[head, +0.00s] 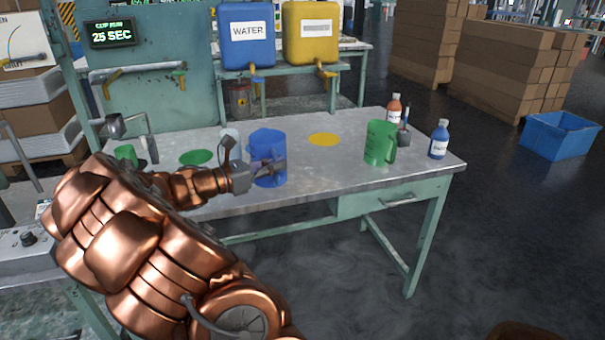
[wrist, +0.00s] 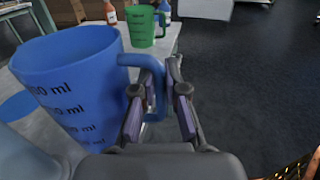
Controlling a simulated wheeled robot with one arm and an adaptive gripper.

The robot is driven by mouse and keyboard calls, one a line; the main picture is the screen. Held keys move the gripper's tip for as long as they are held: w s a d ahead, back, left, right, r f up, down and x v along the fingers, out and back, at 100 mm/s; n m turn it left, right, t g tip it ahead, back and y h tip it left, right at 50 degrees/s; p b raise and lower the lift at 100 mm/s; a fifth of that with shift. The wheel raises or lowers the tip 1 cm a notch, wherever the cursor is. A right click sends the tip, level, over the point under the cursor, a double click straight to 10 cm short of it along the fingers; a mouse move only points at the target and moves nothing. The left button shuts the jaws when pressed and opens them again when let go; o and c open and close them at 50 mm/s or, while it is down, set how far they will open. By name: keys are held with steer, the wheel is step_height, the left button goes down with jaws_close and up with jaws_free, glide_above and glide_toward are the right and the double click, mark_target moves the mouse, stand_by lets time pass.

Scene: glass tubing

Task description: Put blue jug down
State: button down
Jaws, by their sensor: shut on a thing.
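The blue jug (head: 266,150) is in front of my copper arm, over the near left-middle part of the table (head: 330,180). My gripper (head: 262,168) is shut on the jug's handle. In the wrist view, the blue jug (wrist: 75,85) fills the left side, upright or nearly so, with ml marks on its wall. Its handle passes between the fingers of my gripper (wrist: 160,105). I cannot tell whether the jug's base touches the table. In the wrist view, part of a blue disc (wrist: 18,105) shows left of the jug.
A green disc (head: 196,157) and a yellow disc (head: 323,139) lie on the table. A green jug (head: 380,143), a blue bottle (head: 439,140) and an orange bottle (head: 394,108) stand at the right. A small green cup (head: 125,154) is at the left. The table's middle is clear.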

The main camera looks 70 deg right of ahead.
steer(key=shift+s+d+f+b, duration=0.1)
steer(key=shift+s+d+f, duration=0.8)
steer(key=shift+d, duration=1.75)
steer(key=shift+s+d+f+b, duration=0.15)
steer(key=shift+s+d+f, duration=0.7)
steer(key=shift+d, duration=1.8)
steer(key=shift+s+d+f+b, duration=0.1)
steer(key=shift+s+d+f, duration=0.8)
steer(key=shift+d, duration=1.75)
steer(key=shift+s+r, duration=0.2)
steer(key=shift+s, duration=0.05)
steer(key=c, duration=1.2)
jaws_free()
